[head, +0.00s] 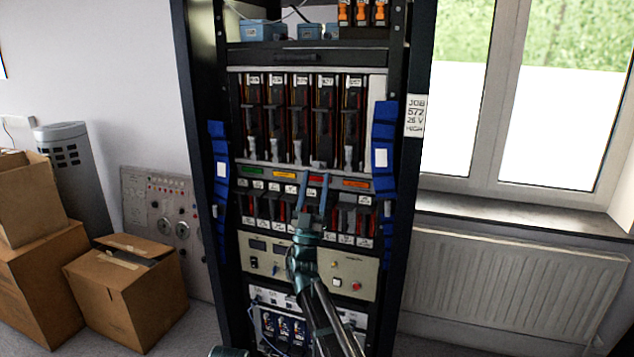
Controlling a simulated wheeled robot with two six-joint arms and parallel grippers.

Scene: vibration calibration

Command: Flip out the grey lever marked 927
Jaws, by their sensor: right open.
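A row of several tall dark modules stands in the rack, each with a grey lever at its lower end, such as the far left one (251,148), the middle one (297,152) and the far right one (348,157). The fourth lever (320,162) looks shorter and wider at its end than the others. White labels top the modules, but they are too small to read surely, so I cannot tell which is 927. My right gripper (314,180) is open, with its blue fingers pointing up just below the fourth lever, apparently empty.
The black rack (418,60) has blue strips (384,150) on both sides of the modules. Below are a second row of small labelled modules and a beige control panel (365,275). Cardboard boxes (125,290) stand left; a radiator (520,285) and window are right.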

